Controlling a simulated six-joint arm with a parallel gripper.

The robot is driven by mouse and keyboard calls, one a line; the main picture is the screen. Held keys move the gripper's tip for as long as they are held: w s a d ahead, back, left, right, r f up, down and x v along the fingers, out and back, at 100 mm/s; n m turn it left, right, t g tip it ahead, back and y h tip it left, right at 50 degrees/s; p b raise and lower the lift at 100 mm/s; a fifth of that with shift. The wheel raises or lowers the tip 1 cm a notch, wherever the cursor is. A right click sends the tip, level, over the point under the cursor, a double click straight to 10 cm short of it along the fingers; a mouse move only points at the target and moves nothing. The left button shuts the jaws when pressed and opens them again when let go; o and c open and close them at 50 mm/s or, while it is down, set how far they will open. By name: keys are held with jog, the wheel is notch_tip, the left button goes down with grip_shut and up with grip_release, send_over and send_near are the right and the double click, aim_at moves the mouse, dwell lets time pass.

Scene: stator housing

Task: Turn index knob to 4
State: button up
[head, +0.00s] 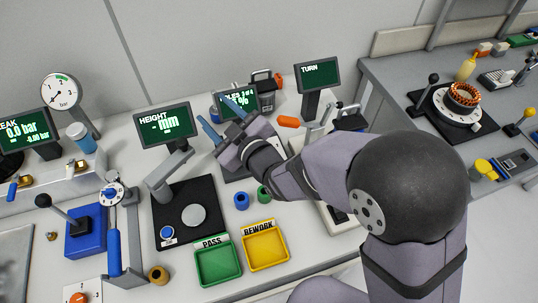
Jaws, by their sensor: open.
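My gripper (221,120) is open, with two blue fingers spread apart, and I see nothing between them. It is over the back middle of the white bench, in front of a dark screen (239,103) that it partly covers. No knob labelled as the index knob can be read. An orange-red knob (79,298) on a white plate is cut off by the bottom edge at the far left, well away from my gripper. Its marks are too small to read, and I cannot tell whether it is the index knob.
A HEIGHT screen (165,122) stands left of my gripper, a TURN screen (318,74) right. Green PASS (219,284) and yellow REWORK (267,264) trays lie in front. A blue-handled lever press (114,240) stands left. My arm hides part of the bench's right side.

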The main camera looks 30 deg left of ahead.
jog(key=s+d+f, duration=0.3)
jog(key=s+f, duration=0.1)
jog(key=w+d+f+m+h, duration=0.1)
jog(key=w+d+f+m, duration=0.1)
jog(key=d+f, duration=0.1)
jog(key=w+d+f+m+t+h, duration=0.1)
jog(key=w+d+f+m+h, duration=0.1)
jog(key=d, duration=0.3)
jog(key=w+d+f+m+h+p, duration=0.1)
jog(key=w+d+f+m+h, duration=0.1)
jog(key=d+f+m, duration=0.2)
jog(key=shift+w+d+f+t, duration=0.15)
jog(key=shift+f+t, duration=0.25)
jog(key=shift+f, duration=0.2)
jog(key=shift+p+x, duration=0.9)
jog(key=shift+x, duration=2.8)
jog(key=shift+c, duration=0.2)
jog(key=c, duration=1)
